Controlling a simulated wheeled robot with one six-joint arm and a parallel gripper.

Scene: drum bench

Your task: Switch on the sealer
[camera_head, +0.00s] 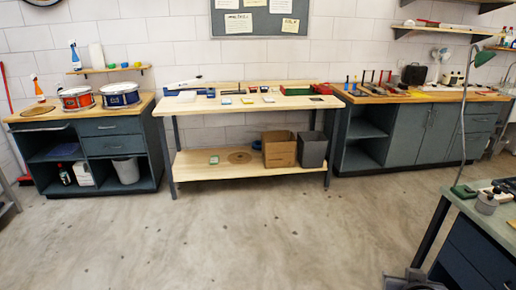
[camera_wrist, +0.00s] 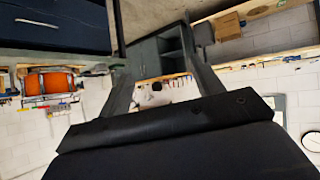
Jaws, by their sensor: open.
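A long white device with a raised arm, which looks like the sealer (camera_head: 184,84), lies at the left end of the middle wooden bench (camera_head: 245,107) in the head view. Its switch is too small to make out, and I cannot tell whether it is on. My gripper (camera_wrist: 160,72) shows in the wrist view with two dark fingers spread apart. It is open, with nothing held between them. The wrist view is upside down, and I cannot make out the sealer there. My gripper touches nothing that I can see.
Two drums (camera_head: 121,95) stand on the left cabinet (camera_head: 110,148). Several tools (camera_head: 372,83) lie on the right bench. A cardboard box (camera_head: 279,149) and a grey bin (camera_head: 312,149) sit on the lower shelf. A green-topped desk (camera_head: 478,212) stands at near right. The concrete floor (camera_head: 240,235) between is clear.

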